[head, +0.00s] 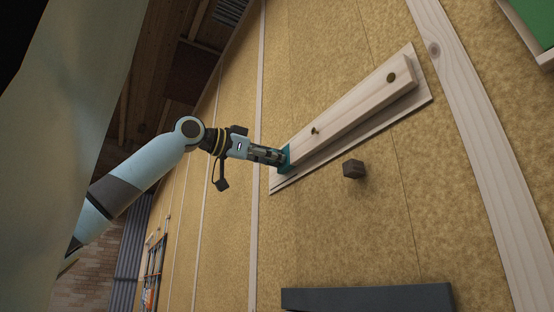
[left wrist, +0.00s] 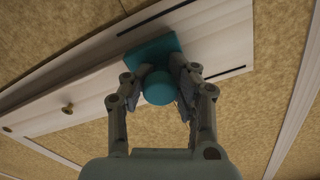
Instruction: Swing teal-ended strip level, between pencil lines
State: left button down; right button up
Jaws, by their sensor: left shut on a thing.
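The pale wooden strip (head: 350,108) lies on a wider pale backing board (head: 424,96) on the wall, running nearly along it. A brass-coloured screw (head: 391,77) sits near its far end, and a small peg (head: 314,131) nearer the teal end (head: 285,157). My left gripper (head: 279,157) is shut on the round teal knob (left wrist: 158,88) of that end. In the left wrist view, one dark pencil line (left wrist: 160,12) shows above the teal plate and another (left wrist: 225,73) below right. The teal plate appears between them; my fingers hide its lower side. My right gripper is not in view.
A dark brown block (head: 353,169) sticks out from the wall beside the board. A dark grey ledge (head: 367,298) is at the bottom. Pale battens (head: 487,150) run along the tan wall. A green panel (head: 533,20) shows at top right.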

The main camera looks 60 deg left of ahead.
pick_arm(q)
jog(key=c, duration=1.4)
grip_release()
jog(key=shift+s, duration=0.1)
jog(key=shift+c, duration=0.2)
jog(key=o, duration=0.5)
jog(key=shift+s, duration=0.25)
jog(key=shift+c, duration=0.2)
jog(key=shift+w, duration=0.1)
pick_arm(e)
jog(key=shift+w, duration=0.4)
pick_arm(q)
jog(key=shift+w, duration=0.1)
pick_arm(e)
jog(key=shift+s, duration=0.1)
pick_arm(q)
jog(key=shift+a, duration=0.15)
